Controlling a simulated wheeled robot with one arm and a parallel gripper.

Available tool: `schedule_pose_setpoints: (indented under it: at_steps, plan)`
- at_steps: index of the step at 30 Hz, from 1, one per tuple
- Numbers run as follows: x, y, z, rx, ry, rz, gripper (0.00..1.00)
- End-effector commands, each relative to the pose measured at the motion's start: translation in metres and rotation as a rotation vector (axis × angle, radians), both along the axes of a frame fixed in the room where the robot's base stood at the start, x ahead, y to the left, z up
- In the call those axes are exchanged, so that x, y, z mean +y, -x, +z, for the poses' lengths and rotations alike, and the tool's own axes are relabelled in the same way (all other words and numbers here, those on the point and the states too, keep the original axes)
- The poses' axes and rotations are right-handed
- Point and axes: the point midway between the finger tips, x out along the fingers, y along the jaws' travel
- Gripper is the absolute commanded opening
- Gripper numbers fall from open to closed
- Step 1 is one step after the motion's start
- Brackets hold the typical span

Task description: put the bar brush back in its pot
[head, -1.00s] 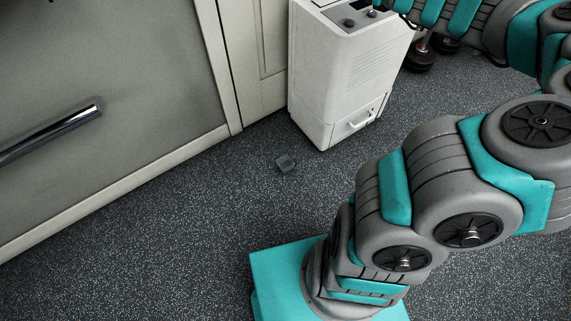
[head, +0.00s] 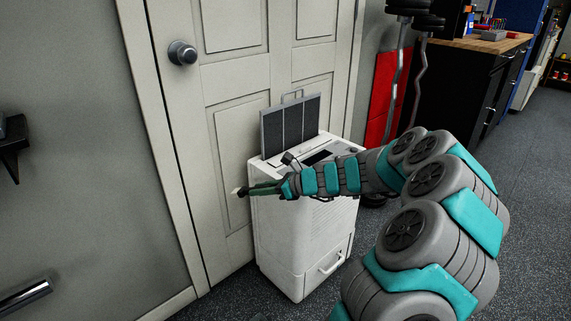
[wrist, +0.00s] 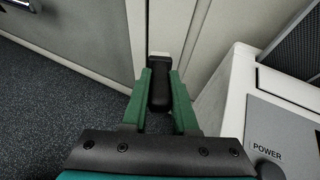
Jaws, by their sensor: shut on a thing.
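My gripper (head: 262,188) is shut on the bar brush and holds it above the floor, in front of the panelled door and beside the white machine. In the wrist view the green fingers (wrist: 159,108) stand either side of the brush's black handle (wrist: 160,85). A pale end of the brush (wrist: 159,56) shows past the fingertips. In the head view only this pale tip (head: 238,191) shows clearly to the left of the fingers. I cannot make out the pot in either view.
The white machine (head: 290,235) stands close beside my gripper, with a grey filter panel (head: 290,127) upright on top. The door (head: 228,75) is behind. A black wall shelf (head: 13,148) juts in at far left. A wooden-topped bench (head: 490,42) stands at back right.

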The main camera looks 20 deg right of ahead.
Motion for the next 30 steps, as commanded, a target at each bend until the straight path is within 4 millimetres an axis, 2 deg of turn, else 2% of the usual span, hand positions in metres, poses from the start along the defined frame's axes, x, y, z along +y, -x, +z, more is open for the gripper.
schedule_pose_setpoints:
  at_steps: [1,6,10,15,21,30]
  plan:
    - [0.017,0.002,-0.021,0.031,0.026,0.055,0.00]
    - [0.060,0.014,-0.082,0.125,0.135,0.226,0.00]
    - [0.076,0.024,-0.127,0.190,0.240,0.337,0.00]
    - [0.082,0.036,-0.184,0.267,0.392,0.467,0.00]
    - [0.080,0.052,-0.250,0.336,0.588,0.626,0.00]
    - [0.072,0.069,-0.335,0.349,0.919,0.884,0.00]
